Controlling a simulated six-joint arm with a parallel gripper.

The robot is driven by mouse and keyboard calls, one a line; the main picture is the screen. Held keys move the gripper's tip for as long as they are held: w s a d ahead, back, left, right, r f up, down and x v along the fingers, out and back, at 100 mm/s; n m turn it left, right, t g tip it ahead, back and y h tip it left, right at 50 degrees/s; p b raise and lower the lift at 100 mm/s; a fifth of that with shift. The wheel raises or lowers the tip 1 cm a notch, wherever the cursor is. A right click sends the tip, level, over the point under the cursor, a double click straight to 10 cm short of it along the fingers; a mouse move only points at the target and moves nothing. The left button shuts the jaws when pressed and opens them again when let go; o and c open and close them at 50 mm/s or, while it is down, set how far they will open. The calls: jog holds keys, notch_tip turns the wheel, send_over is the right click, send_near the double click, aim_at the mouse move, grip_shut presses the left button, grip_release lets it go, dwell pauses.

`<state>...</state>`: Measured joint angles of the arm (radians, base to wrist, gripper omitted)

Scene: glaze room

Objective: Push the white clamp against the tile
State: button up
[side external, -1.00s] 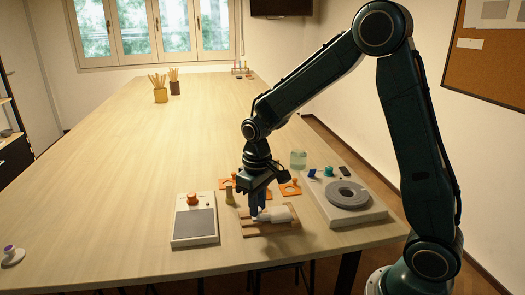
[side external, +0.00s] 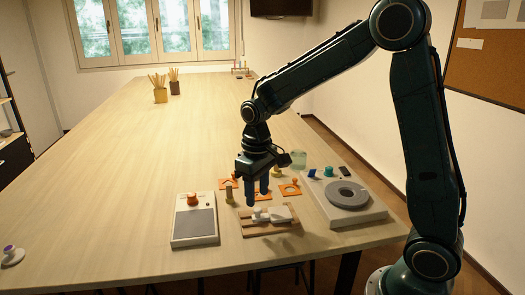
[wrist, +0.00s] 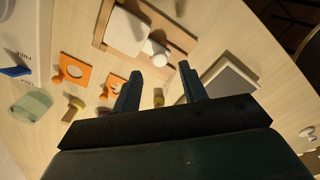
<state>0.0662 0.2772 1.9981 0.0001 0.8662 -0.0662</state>
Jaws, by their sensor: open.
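A wooden frame (side external: 270,235) lies near the table's front edge. In it lies a pale, flat block that looks like the tile (side external: 281,214); it shows as a white square in the wrist view (wrist: 124,32). The small white clamp (side external: 257,216) sits at the tile's left end, and its rounded white part shows beside the tile in the wrist view (wrist: 156,49). They look very close; I cannot tell whether they touch. My gripper (side external: 257,201) is open and empty, its two blue fingers above the frame's left end, apart from the clamp.
A grey-topped device with an orange knob (side external: 193,199) stands left of the frame. A white base with a grey disc (side external: 347,194) stands right. A brass-coloured post (side external: 229,194), orange plates (side external: 290,190) and a glass jar (side external: 298,159) stand behind. The table's left is mostly clear.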

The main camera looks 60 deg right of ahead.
aim_at(260, 211)
notch_tip(260, 211, up, 10)
dwell(0.5)
jog(key=s+a+r+t, duration=0.1)
jog(key=s+t, duration=0.1)
jog(key=s, duration=0.8)
jog(key=s+a+r+t, duration=0.1)
jog(key=s+t, duration=0.2)
jog(key=s, duration=0.7)
jog(key=shift+s+a+t, duration=0.3)
